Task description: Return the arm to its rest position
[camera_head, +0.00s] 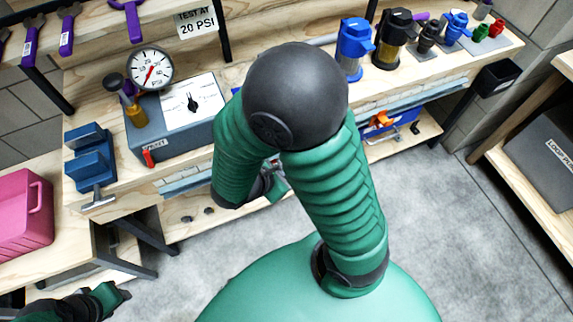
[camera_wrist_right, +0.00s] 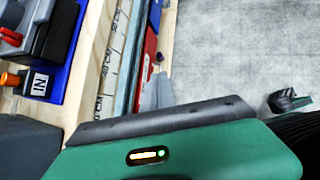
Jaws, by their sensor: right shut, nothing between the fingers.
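My right arm (camera_head: 335,200) fills the middle of the head view, with its dark round elbow (camera_head: 295,95) raised in front of the workbench. Its forearm bends down behind the upper arm. My right gripper (camera_head: 274,186) shows only partly there, low in front of the bench and mostly hidden by the arm. In the right wrist view a green housing with a dark edge (camera_wrist_right: 165,122) fills the bottom; the gripper is shut and holds nothing. My left gripper (camera_head: 112,296) is at the bottom left of the head view, and its fingers are too unclear to judge.
The workbench (camera_head: 110,205) carries a gauge tester (camera_head: 175,115), a blue vise-like block (camera_head: 90,155) and several filters (camera_head: 355,45). A pink case (camera_head: 22,215) stands at left. A shelf with a dark case (camera_head: 545,160) is at right. Grey floor (camera_head: 440,210) is open between.

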